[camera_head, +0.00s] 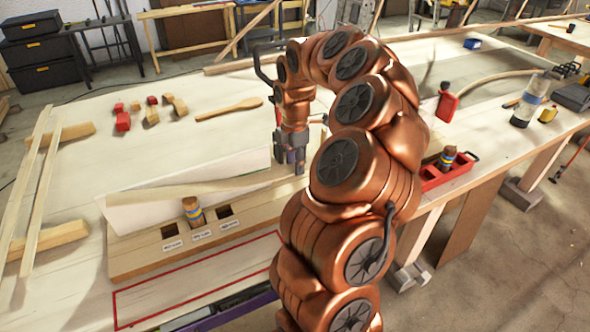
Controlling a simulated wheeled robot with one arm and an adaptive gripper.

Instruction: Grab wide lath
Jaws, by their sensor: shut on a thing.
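A pale, gently bent lath (165,192) runs behind the labelled wooden block, in front of a whitish panel (240,167). Its right end passes toward my gripper. Two long, narrow laths (38,190) lie side by side at the far left, across wooden blocks. My gripper (291,160) points down at the right end of the panel, near the bent lath's right end. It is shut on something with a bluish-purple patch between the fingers. The fingers and my arm hide much of it, so I cannot tell whether it is a lath.
The labelled block (150,262) has several square holes; a banded wooden peg (193,212) stands at one. Another peg (448,157) is in a red tray (460,171). A red-outlined area (200,287) is in front.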

